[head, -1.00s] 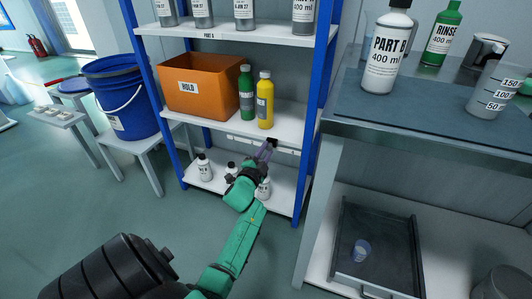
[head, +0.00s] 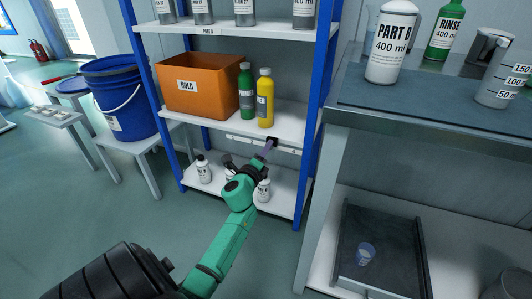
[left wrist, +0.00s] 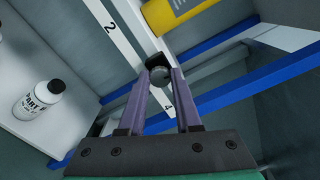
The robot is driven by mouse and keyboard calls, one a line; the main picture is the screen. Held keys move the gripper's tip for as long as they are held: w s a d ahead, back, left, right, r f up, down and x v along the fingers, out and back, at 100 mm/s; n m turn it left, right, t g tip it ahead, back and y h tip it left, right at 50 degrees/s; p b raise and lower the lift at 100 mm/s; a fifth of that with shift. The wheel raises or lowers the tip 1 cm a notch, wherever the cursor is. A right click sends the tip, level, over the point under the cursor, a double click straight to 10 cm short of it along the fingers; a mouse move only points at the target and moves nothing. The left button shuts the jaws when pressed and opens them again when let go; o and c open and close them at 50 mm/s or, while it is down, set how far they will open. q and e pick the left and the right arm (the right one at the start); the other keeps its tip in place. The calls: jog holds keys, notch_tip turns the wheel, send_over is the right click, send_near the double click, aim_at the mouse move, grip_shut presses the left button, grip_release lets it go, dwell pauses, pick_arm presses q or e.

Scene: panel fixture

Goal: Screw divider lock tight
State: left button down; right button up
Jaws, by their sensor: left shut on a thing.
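The divider lock is a small dark round knob (left wrist: 159,75) with a black bracket behind it, on the white front edge of the rack's middle shelf. In the head view the dark lock (head: 273,140) sits below and just right of the yellow bottle. My left gripper (left wrist: 161,85) has its two purple fingers on either side of the knob and is shut on it. In the head view the left gripper (head: 269,146) reaches the shelf edge from below, and the fingers hide part of the lock. My right gripper is out of view.
Yellow bottle (head: 265,98), green bottle (head: 246,90) and orange HOLD box (head: 205,86) stand on the shelf above the lock. White bottles, one here (head: 204,170), stand on the shelf below. A blue rack post (head: 313,125) is close on the right, beside the workbench (head: 430,128).

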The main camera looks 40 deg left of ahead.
pick_arm(q)
jog(key=shift+d+m, duration=0.1)
jog(key=shift+m, duration=7.3)
jog(key=c, duration=0.6)
grip_release()
jog(key=p+v, duration=0.1)
jog(key=v, duration=1.3)
jog(key=shift+s, duration=0.3)
